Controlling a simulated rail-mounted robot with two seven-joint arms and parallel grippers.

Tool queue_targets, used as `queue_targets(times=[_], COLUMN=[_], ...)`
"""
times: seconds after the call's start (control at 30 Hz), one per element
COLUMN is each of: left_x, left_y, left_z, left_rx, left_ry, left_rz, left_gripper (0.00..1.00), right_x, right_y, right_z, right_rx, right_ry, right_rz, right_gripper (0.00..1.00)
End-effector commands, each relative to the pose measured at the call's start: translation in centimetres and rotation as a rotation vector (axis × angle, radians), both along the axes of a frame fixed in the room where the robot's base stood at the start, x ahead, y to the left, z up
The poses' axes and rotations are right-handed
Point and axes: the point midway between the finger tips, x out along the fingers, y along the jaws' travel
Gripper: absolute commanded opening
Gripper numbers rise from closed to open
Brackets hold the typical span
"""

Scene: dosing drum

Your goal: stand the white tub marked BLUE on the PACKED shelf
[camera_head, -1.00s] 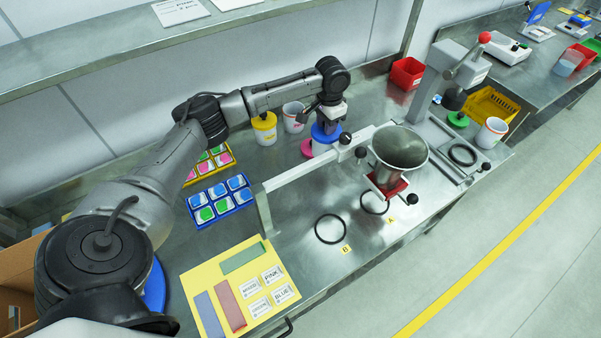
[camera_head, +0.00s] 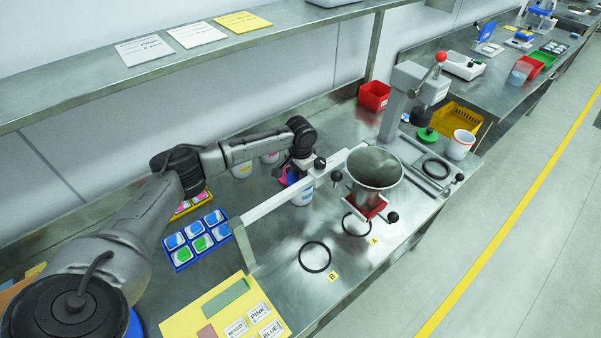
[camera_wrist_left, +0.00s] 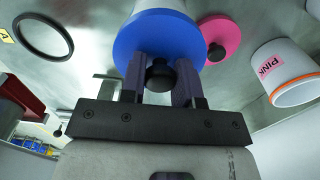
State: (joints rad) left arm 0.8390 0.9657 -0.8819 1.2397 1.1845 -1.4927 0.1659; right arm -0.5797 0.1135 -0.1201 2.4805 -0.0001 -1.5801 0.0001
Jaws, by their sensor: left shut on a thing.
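The white tub (camera_head: 303,198) stands or hangs by the weighing-bench bar in the head view, partly hidden by the bar and my arm. Blue lettering on it is too small to read. In the wrist view its blue lid (camera_wrist_left: 185,45) is on it, and my left gripper (camera_wrist_left: 160,88) has its fingers closed around the lid's black knob (camera_wrist_left: 160,72). In the head view my left gripper (camera_head: 298,168) is above the tub, largely hidden. The upper shelf (camera_head: 95,92) carries two white cards and a yellow one; no PACKED mark is readable. My right gripper is not in view.
A pink lid (camera_wrist_left: 220,38) and a tub marked PINK (camera_wrist_left: 283,72) are close to the held tub. A metal bar (camera_head: 270,205) and a steel funnel (camera_head: 377,168) stand in front. A blue tray (camera_head: 198,240) lies to the left. The shelf has free room at its left.

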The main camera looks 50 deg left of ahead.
Motion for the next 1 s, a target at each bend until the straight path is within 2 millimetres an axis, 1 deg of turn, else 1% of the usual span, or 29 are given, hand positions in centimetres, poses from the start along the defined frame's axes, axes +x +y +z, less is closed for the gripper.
queue_targets(times=[0.2,0.23,0.47,0.5,0.77,0.87,1.0], left_x=[0.0,0.0,0.0,0.0,0.0,0.0,0.0], left_y=[0.0,0.0,0.0,0.0,0.0,0.0,0.1], left_z=[-0.2,-0.2,-0.2,-0.2,-0.1,0.9,3.3], left_rx=[0.000,0.000,0.000,0.000,0.001,0.000,0.001], left_ry=[0.001,0.000,0.000,0.000,-0.001,-0.001,-0.003], left_rz=[0.000,0.000,0.000,0.000,0.000,0.000,-0.001], left_gripper=[0.00,0.31,0.53,0.55,0.55,0.55,0.55], right_x=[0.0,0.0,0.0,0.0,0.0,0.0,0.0], right_y=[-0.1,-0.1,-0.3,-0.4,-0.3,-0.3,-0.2], right_z=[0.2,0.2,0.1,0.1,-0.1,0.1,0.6], right_rx=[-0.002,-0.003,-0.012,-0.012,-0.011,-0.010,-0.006], right_ry=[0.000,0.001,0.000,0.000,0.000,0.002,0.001], right_rz=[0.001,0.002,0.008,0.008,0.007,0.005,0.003], right_gripper=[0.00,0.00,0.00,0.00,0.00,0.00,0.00])
